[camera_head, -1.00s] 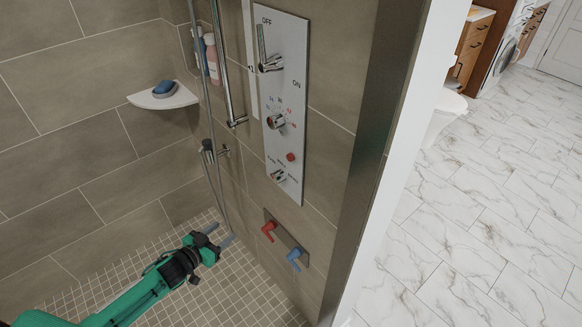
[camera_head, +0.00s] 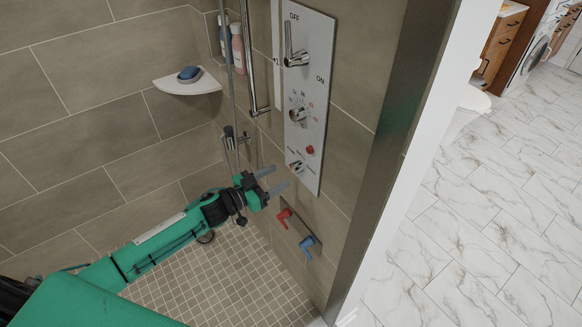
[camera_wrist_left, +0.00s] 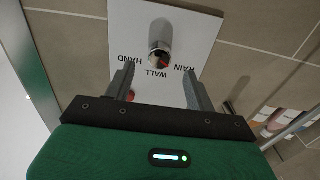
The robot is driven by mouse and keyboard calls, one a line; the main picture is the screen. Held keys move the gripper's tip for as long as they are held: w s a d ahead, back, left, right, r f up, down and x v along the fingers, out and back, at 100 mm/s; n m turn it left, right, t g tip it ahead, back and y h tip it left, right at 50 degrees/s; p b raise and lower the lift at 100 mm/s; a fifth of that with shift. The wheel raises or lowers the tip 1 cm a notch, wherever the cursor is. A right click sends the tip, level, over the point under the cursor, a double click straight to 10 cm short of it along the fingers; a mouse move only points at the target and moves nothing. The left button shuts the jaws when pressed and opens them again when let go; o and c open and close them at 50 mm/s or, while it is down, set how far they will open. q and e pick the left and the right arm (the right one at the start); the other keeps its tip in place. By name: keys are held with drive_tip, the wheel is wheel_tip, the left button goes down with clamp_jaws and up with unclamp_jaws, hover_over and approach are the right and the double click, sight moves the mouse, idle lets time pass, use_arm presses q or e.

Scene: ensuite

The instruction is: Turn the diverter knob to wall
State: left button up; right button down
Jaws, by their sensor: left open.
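The diverter knob (camera_head: 297,166) is a small chrome lever knob at the bottom of the grey-white shower control panel (camera_head: 319,80). In the left wrist view the knob (camera_wrist_left: 160,36) stands out near the top centre, with upside-down labels HAND, WALL and RAIN around its base. My left gripper (camera_head: 273,179) is open and empty, its fingers pointing at the lower panel, a little apart from the knob. In the left wrist view the left gripper (camera_wrist_left: 158,72) has its fingers either side of the WALL label, with the knob between and beyond them. My right gripper is not seen.
Above the knob are a red button (camera_head: 310,150), a temperature dial (camera_head: 299,115) and an ON/OFF lever (camera_head: 293,50). Red (camera_head: 284,217) and blue (camera_head: 307,246) handles sit below. A hand shower (camera_head: 229,135) and hose hang to the left, near a corner shelf (camera_head: 188,86).

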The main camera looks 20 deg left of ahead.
sight(292, 170)
use_arm(q)
drive_tip(key=p+x, duration=0.1)
drive_tip(key=x, duration=0.4)
drive_tip(key=shift+w+d, duration=0.25)
drive_tip(key=shift+c, duration=0.3)
drive_tip(key=c, duration=0.9)
